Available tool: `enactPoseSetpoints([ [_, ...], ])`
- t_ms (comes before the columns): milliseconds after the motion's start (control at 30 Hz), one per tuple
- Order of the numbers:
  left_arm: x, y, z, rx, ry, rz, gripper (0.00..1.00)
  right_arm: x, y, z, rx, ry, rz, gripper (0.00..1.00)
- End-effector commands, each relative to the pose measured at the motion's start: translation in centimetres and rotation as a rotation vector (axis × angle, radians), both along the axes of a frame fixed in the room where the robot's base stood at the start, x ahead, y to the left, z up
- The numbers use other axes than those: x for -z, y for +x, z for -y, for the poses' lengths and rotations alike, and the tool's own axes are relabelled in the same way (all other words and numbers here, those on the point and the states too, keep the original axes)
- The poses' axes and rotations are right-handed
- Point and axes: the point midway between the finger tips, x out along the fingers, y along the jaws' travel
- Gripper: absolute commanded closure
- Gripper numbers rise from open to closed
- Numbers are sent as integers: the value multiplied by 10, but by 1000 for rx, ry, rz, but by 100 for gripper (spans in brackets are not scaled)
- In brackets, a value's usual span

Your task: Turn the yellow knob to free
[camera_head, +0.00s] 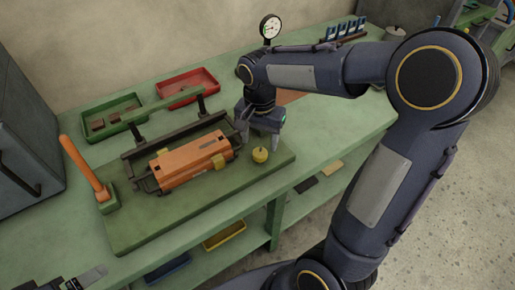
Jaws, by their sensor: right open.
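The yellow knob (260,154) stands on the right part of the green base board (222,207) of the sheet-roll machine. An orange block-like body (190,160) with yellow clips lies between the dark rails to its left. My right gripper (262,137) points down just behind and above the knob. Its jaws are open, and I cannot tell whether a finger touches the knob. A dark part at the lower left edge (75,283) seems to be my left gripper; its jaws are not clear.
A lever with an orange handle (85,168) rises at the board's left end. A green tray (111,118) and a red tray (187,87) lie behind the machine. A dial gauge (270,27) stands at the back. The green bench (340,130) is clear right of the board.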

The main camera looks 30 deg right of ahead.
Motion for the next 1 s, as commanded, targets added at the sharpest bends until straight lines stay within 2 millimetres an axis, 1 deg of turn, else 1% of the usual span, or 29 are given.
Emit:
enactPoseSetpoints([
  [33,2,0,0,0,0,0,15,11,-1,0,1,0,-5,41],
  [100,3,0,0,0,0,0,15,22,-1,0,1,0,-4,41],
  [200,4,0,0,0,0,0,15,35,-1,0,0,0,-4,41],
  [300,5,0,0,0,0,0,15,43,-1,0,0,1,-2,41],
  [433,5,0,0,0,0,0,15,47,0,0,0,1,0,41],
  [633,5,0,0,0,0,0,15,47,0,0,0,1,0,41],
  [667,5,0,0,0,0,0,15,47,0,0,0,1,0,43],
  [900,5,0,0,0,0,0,15,47,0,0,-1,1,0,75],
  [1000,5,0,0,0,0,0,15,47,0,0,-1,1,0,85],
])
